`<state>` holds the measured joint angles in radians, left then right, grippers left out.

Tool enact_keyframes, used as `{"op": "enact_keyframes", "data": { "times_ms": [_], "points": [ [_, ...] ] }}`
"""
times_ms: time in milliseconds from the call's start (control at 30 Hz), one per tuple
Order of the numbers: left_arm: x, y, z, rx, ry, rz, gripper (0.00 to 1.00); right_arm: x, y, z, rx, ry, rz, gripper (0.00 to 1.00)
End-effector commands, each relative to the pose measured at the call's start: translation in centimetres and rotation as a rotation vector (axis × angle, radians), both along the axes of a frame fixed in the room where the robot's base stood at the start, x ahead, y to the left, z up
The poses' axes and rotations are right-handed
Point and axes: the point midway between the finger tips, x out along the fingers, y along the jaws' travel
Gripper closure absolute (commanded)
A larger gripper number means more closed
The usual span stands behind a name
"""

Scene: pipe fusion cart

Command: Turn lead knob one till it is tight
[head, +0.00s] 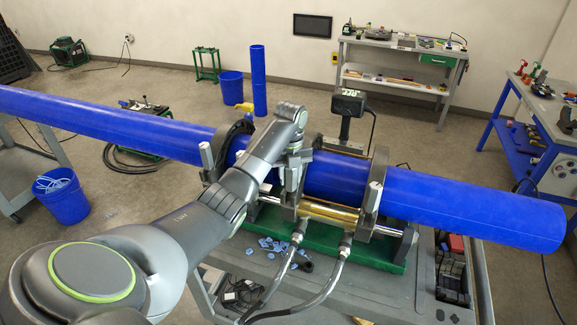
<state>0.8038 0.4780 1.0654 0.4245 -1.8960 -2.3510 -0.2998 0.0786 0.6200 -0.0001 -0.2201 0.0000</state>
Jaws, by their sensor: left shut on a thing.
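A long blue pipe (440,200) lies through the clamps of the fusion machine (376,180) on the cart. My left arm reaches over the pipe from the left. My left gripper (291,184) points down at the near side of the pipe, between the left and right clamps. It is shut on a grey knob, which is mostly hidden by the fingers. Other grey clamp knobs stand upright at the left clamp (207,156) and the right clamp (373,196). I cannot tell how tight the held knob is. My right gripper is not in view.
Two hoses (333,280) run from the machine's front over the cart top (400,295). Blue shavings (268,246) lie beside the green base (385,259). A dark upright device (347,104) stands behind the pipe. Workbenches (398,52) stand farther back.

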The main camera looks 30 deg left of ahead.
Motion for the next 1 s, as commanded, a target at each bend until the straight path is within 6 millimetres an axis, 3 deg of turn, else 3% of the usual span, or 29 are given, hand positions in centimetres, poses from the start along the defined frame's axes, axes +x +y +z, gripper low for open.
{"op": "enact_keyframes", "data": {
  "times_ms": [33, 433, 733, 1000],
  "points": [
    [0.11, -0.75, -0.09, -0.014, -0.001, -0.045, 0.93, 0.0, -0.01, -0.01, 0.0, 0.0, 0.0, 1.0],
    [0.17, -0.8, -0.06, -0.014, -0.002, -0.113, 0.93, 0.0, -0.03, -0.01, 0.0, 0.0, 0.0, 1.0],
    [0.29, -1.01, -0.03, -0.013, -0.005, -0.342, 0.93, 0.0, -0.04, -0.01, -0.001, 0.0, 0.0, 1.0],
    [0.3, -1.03, -0.01, -0.014, -0.005, -0.356, 0.93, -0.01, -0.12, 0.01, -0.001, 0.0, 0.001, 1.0]
  ]
}}
